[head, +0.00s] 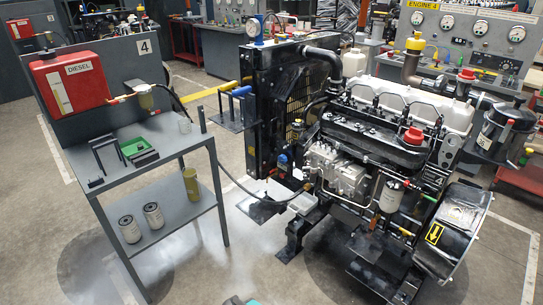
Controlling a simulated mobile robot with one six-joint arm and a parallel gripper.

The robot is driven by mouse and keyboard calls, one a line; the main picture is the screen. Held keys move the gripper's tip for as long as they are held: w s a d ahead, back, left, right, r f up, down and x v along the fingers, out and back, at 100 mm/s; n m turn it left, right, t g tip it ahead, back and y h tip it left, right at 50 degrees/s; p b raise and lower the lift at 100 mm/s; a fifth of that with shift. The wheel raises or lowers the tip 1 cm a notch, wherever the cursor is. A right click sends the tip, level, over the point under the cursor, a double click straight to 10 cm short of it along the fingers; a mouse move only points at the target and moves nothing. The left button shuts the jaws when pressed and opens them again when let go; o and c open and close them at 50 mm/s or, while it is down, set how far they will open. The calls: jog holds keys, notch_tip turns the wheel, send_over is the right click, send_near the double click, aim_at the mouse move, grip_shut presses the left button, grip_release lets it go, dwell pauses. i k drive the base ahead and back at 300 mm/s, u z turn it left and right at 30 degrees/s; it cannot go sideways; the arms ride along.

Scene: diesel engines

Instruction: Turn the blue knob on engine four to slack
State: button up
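Engine four (395,140) stands right of centre in the head view, in front of a grey panel labelled "ENGINE 4" (425,5). A small blue part (283,158) shows low on the engine's left side, beside the radiator (262,110). It may be the blue knob, but it is too small to tell its shape or setting. My gripper's fingers are not in view. A small dark and teal shape at the bottom edge may be part of my arm.
A grey bench (140,150) marked 4 stands left, with a red diesel tank (70,82), a green tray (136,147) and white filters (153,215).

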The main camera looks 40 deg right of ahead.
aim_at(283, 158)
jog(key=u, duration=0.35)
jog(key=i, duration=0.9)
jog(key=u, duration=0.5)
